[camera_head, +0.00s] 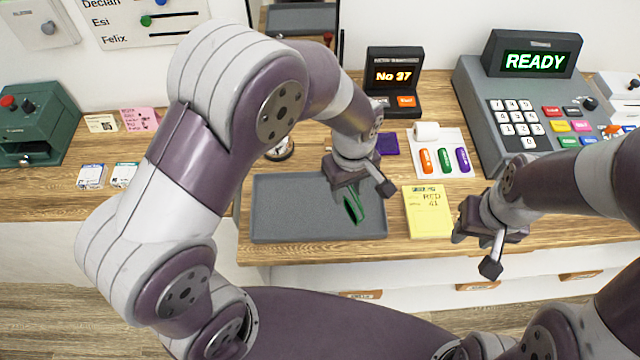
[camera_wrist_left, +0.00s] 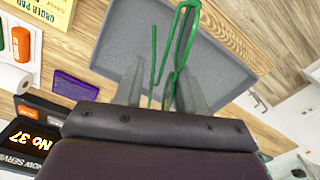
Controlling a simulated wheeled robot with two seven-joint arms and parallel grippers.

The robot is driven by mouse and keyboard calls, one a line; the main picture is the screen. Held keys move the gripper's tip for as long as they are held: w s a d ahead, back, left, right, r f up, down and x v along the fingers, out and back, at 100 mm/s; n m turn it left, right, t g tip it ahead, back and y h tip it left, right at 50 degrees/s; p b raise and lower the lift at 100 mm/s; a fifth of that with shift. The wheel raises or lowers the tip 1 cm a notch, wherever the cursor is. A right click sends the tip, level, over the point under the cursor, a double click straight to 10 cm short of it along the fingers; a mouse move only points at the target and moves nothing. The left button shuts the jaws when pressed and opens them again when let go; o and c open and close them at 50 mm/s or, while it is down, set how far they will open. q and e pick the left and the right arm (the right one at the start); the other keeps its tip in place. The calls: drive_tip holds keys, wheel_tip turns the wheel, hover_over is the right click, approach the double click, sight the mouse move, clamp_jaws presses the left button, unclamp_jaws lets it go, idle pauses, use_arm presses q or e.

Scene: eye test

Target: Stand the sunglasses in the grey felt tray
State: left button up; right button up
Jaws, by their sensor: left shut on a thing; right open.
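The grey felt tray (camera_head: 295,212) lies flat near the front edge of the counter; it also shows in the left wrist view (camera_wrist_left: 228,62). My left gripper (camera_head: 351,190) is above the right part of the tray, shut on the green-framed sunglasses (camera_head: 354,208). In the left wrist view the sunglasses (camera_wrist_left: 187,30) stick out beyond the fingers (camera_wrist_left: 160,88). I cannot tell whether they touch the tray floor. My right gripper (camera_head: 473,237) is open and empty at the counter's front edge, right of the yellow order pad.
A yellow order pad (camera_head: 428,212) lies just right of the tray. Behind are a purple pad (camera_head: 388,144), a white holder with several coloured markers (camera_head: 444,160), a number display (camera_head: 393,82) and a till (camera_head: 520,100). The counter left of the tray is mostly clear.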

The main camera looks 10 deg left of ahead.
use_arm(q)
approach(316, 204)
drive_tip(key=shift+s+d+p, duration=0.45)
drive_tip(key=shift+s+d, duration=0.15)
drive_tip(key=shift+d, duration=0.35)
drive_tip(key=shift+w+a+f, duration=0.85)
drive_tip(key=shift+a+f, duration=0.15)
drive_tip(key=shift+f, duration=0.05)
drive_tip(key=f, duration=0.2)
drive_tip(key=f+p, duration=0.1)
drive_tip(key=shift+s+f, duration=0.25)
drive_tip(key=shift+f, duration=0.2)
use_arm(e)
wheel_tip(316, 204, up, 3)
drive_tip(key=shift+s+f, duration=0.15)
drive_tip(key=shift+f, duration=0.05)
use_arm(q)
drive_tip(key=shift+w, duration=0.1)
drive_tip(key=shift+f, duration=0.2)
drive_tip(key=o, duration=1)
drive_tip(key=shift+r, duration=0.1)
